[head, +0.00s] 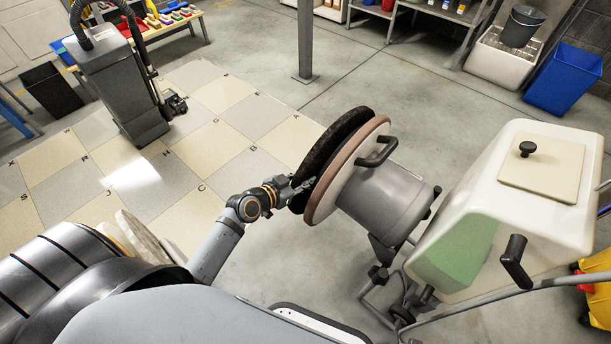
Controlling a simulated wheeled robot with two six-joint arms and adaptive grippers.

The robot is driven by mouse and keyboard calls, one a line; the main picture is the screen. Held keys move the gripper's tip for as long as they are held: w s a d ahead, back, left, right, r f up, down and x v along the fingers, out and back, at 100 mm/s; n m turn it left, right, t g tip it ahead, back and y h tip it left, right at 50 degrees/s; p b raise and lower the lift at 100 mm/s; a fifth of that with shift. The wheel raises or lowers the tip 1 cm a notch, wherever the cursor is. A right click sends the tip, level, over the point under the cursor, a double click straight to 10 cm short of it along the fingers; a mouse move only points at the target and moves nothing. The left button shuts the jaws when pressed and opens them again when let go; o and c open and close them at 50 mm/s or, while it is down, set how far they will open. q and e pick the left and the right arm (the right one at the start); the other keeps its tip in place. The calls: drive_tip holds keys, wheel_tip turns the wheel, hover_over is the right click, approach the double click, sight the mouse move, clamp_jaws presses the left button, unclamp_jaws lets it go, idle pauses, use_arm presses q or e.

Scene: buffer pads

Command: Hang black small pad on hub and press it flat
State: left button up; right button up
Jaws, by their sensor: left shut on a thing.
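The black small pad (322,152) is a dark round disc standing steeply tilted, close in front of a brown-rimmed round plate (352,168). The plate sits on the grey motor housing (388,198) of a tipped-back floor machine. The pad's face is nearly parallel to the plate and overlaps it in the picture; I cannot tell whether they touch. The hub is hidden behind the pad. My left gripper (294,187) is shut on the pad's lower left side. My right gripper is not in view.
The machine has a white tank (548,230) and a black handle (377,152) beside the plate. A grey upright vacuum (112,85) and a post (305,40) stand further back. The checkered floor (215,130) between is clear.

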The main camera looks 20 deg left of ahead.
sight(296, 185)
use_arm(q)
drive_tip(key=shift+s+r, duration=0.3)
drive_tip(key=shift+s, duration=0.35)
drive_tip(key=shift+s+a+r+p, duration=0.1)
drive_tip(key=shift+s+r+p, duration=0.1)
drive_tip(key=shift+s+p, duration=0.2)
drive_tip(key=shift+s+r, duration=0.1)
drive_tip(key=shift+s, duration=0.15)
drive_tip(key=shift+s+r, duration=0.1)
drive_tip(key=shift+s, duration=0.05)
drive_tip(key=o, duration=1)
drive_tip(key=shift+s, duration=0.1)
drive_tip(key=shift+c, duration=0.2)
